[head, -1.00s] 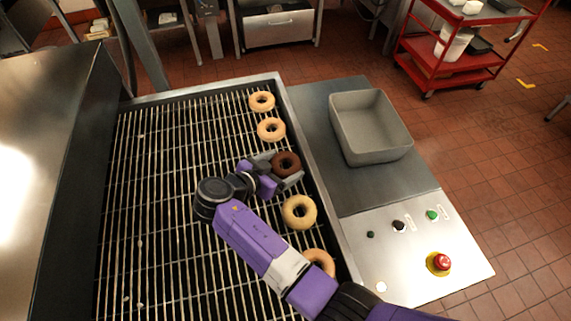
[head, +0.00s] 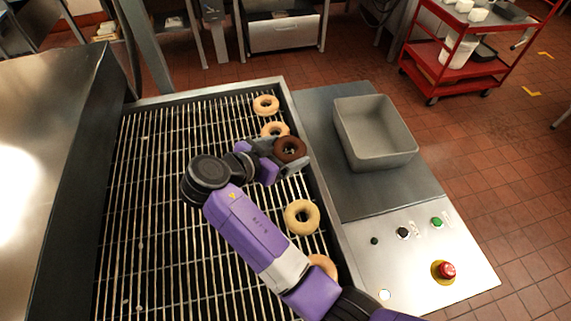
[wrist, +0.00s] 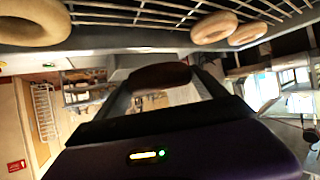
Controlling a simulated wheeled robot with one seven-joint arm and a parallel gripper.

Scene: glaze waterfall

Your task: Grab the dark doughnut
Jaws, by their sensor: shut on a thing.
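The dark doughnut (head: 290,149) is chocolate brown with a hole in its middle. My gripper (head: 286,157) is shut on it and holds it over the right side of the wire rack (head: 160,200). In the wrist view the dark doughnut (wrist: 161,76) is seen edge-on between the two fingers of my gripper (wrist: 160,85). Its underside is partly hidden by the gripper.
Pale doughnuts lie in a line along the rack's right side: two behind (head: 266,105), (head: 275,131) and two in front (head: 301,217), (head: 322,266). A grey bin (head: 374,132) stands on the counter to the right, by a panel with a red button (head: 446,270).

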